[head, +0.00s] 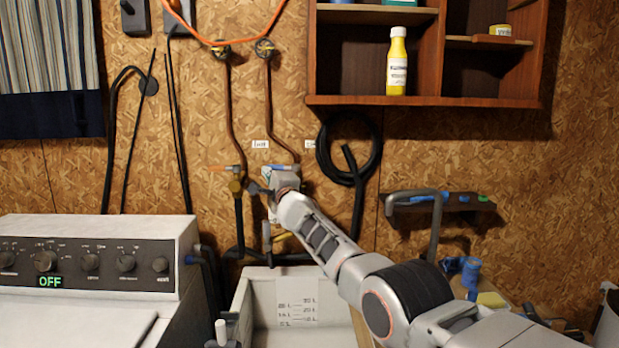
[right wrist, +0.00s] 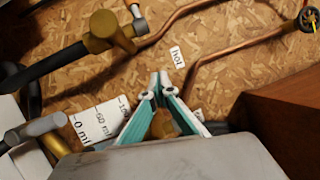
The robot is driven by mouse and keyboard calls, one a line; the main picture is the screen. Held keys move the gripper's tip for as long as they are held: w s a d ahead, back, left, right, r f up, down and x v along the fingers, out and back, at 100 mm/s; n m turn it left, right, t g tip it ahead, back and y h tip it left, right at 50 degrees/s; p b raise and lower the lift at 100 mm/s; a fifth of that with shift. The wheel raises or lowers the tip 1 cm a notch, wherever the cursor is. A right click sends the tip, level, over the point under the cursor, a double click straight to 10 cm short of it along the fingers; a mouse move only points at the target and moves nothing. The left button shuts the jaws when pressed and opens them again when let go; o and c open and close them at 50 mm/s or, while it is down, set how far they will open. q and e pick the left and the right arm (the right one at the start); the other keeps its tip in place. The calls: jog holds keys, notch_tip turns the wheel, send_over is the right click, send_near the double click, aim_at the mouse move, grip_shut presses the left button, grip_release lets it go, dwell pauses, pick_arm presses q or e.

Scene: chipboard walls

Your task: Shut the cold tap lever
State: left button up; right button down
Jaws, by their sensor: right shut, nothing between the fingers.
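The left tap, brass with an orange-red lever (head: 222,168), sits on the left copper pipe; the lever lies roughly level. A blue bit (head: 283,166), which looks like the cold lever, shows at the right copper pipe, mostly hidden by my right gripper (head: 266,188). That gripper is shut and empty, in front of the right tap. In the right wrist view its teal-padded fingers (right wrist: 160,78) meet at the tips, with brass (right wrist: 163,125) seen behind them. I cannot tell if they touch the lever. Another brass tap (right wrist: 105,30) shows at upper left.
A white tub (head: 245,300) with a litre scale stands below the taps. A washing machine (head: 95,260) reading OFF is on the left. A wooden wall shelf (head: 430,101) hangs upper right, with a coiled black hose (head: 325,160) under it. A small tool shelf (head: 465,208) is at right.

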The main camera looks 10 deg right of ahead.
jog(key=shift+d, duration=0.15)
jog(key=shift+s+d+f+n+y+b, duration=0.15)
jog(key=shift+s+n+y+b, duration=0.1)
jog(key=shift+n+y+b, duration=0.35)
jog(key=shift+s+g+y, duration=0.25)
jog(key=shift+g+y, duration=0.05)
jog(key=shift+y, duration=0.3)
jog(key=shift+s, duration=0.2)
